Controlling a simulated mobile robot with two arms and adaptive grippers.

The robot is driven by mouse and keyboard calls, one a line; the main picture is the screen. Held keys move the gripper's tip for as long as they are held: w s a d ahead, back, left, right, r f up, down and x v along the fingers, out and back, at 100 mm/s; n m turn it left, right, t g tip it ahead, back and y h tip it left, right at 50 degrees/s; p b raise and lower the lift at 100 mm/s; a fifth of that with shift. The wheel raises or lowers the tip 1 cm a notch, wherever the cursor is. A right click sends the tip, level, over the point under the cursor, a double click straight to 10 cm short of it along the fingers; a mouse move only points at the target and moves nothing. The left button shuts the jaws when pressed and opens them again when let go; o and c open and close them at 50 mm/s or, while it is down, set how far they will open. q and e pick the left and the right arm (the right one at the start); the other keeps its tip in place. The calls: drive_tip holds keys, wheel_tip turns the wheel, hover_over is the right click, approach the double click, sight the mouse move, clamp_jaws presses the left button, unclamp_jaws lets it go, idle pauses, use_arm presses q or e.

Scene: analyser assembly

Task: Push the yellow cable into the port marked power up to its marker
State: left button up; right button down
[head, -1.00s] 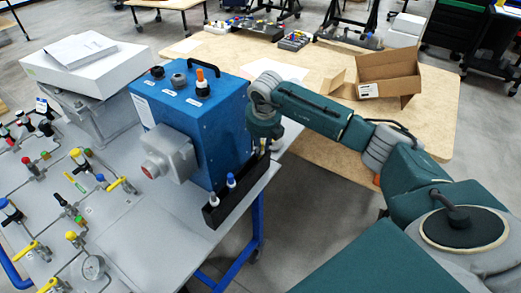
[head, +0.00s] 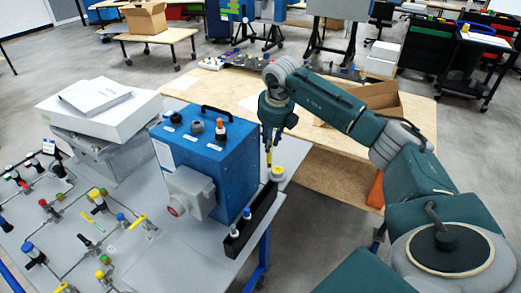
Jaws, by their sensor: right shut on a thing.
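My right gripper (head: 268,163) points down beside the right side of the blue analyser box (head: 203,158), above the far end of the black rack. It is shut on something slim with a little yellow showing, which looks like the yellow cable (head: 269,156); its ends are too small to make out. The box's top carries black and grey fittings, an orange-and-white plug (head: 221,129) and small labels. I cannot read which port is marked power. My left gripper is not in view.
The black rack (head: 255,220) along the table's right edge holds blue and white plugs and a yellow-topped piece (head: 278,173) at its far end. Valves and pipes cover the left of the grey table (head: 185,255). A white box (head: 98,110) stands behind.

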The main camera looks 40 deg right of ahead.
wheel_tip(320, 180, up, 2)
drive_tip(key=shift+r+p, duration=0.1)
drive_tip(key=shift+p, duration=0.25)
drive_tip(key=shift+r, duration=0.3)
drive_tip(key=shift+d+r+p, duration=0.2)
drive_tip(key=shift+r+p, duration=0.7)
drive_tip(key=shift+r, duration=0.05)
wheel_tip(320, 180, up, 2)
drive_tip(key=shift+a+p, duration=0.1)
drive_tip(key=shift+p, duration=0.35)
drive_tip(key=shift+r, duration=1.05)
